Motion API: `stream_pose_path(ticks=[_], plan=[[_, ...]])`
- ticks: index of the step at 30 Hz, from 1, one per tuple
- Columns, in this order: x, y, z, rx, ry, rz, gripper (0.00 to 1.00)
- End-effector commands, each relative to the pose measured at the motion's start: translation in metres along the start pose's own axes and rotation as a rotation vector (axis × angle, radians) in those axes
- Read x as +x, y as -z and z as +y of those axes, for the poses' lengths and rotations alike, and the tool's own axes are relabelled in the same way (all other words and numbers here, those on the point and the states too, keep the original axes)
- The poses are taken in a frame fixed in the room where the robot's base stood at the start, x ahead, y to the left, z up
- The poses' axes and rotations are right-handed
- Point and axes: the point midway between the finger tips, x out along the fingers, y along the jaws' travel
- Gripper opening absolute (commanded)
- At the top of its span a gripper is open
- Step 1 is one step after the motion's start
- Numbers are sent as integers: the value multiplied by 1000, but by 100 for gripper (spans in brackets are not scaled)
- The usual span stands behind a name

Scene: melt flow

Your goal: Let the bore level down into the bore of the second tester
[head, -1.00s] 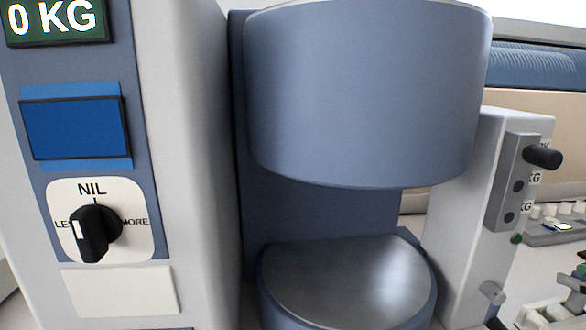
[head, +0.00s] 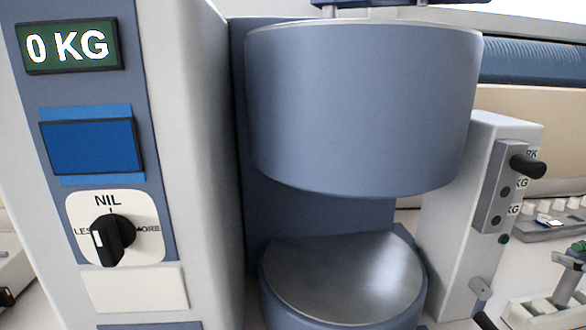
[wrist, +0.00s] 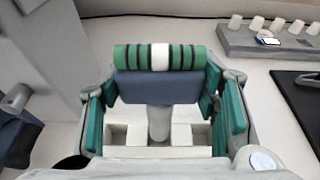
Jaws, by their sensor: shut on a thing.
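In the wrist view my gripper (wrist: 163,100) has its teal finger pads either side of the bore level and is shut on it. The bore level (wrist: 158,88) has a green vial with black bands and a white middle, on a dark blue block. A pale post shows below the block; its lower end is hidden. In the head view a tester (head: 360,110) stands close, with a large blue-grey barrel above a round metal plate (head: 345,275). The bore opening is not visible. Metal parts above the barrel are cut off by the top edge. I cannot tell which tester this is.
The grey-white housing (head: 90,180) at left shows 0 KG and a knob under NIL. A grey block with a black knob (head: 527,166) stands right of the barrel. A rack with white cups (wrist: 270,36) and a black mat (wrist: 300,100) lie at right in the wrist view.

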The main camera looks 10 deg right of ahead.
Motion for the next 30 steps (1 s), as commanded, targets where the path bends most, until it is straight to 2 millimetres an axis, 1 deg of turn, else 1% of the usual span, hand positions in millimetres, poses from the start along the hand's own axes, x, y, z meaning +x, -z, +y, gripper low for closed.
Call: stream_pose_path(ticks=[8,21,30], plan=[[-1,-2,0,-1,0,-1,0],[-8,-24,0,-1,0,-1,0],[-8,-24,0,0,0,-1,0]])
